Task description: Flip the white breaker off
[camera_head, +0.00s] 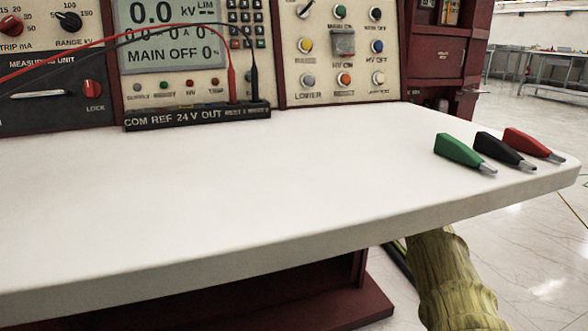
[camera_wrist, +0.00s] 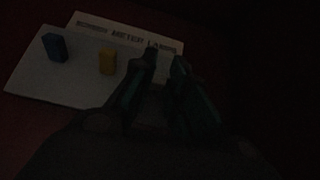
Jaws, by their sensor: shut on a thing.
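In the dark wrist view, a pale panel (camera_wrist: 85,84) carries a blue breaker (camera_wrist: 55,46) at its left and a yellow breaker (camera_wrist: 107,61) right of it. My gripper (camera_wrist: 164,62) is at the panel's right side, its two fingers close together. A pale white piece (camera_wrist: 164,68) shows between the fingertips; it appears to be the white breaker, and the gripper is shut on it. The fingers hide most of it, so its lever position cannot be told. Neither gripper nor breakers can be made out in the head view.
In the wrist view, a lettered label strip (camera_wrist: 125,34) runs along the panel's top, with dark red surface around it. In the head view, a white tabletop (camera_head: 250,190) stands before the instrument console (camera_head: 170,40). Green (camera_head: 460,152), black (camera_head: 500,150) and red (camera_head: 530,143) clips lie at its right.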

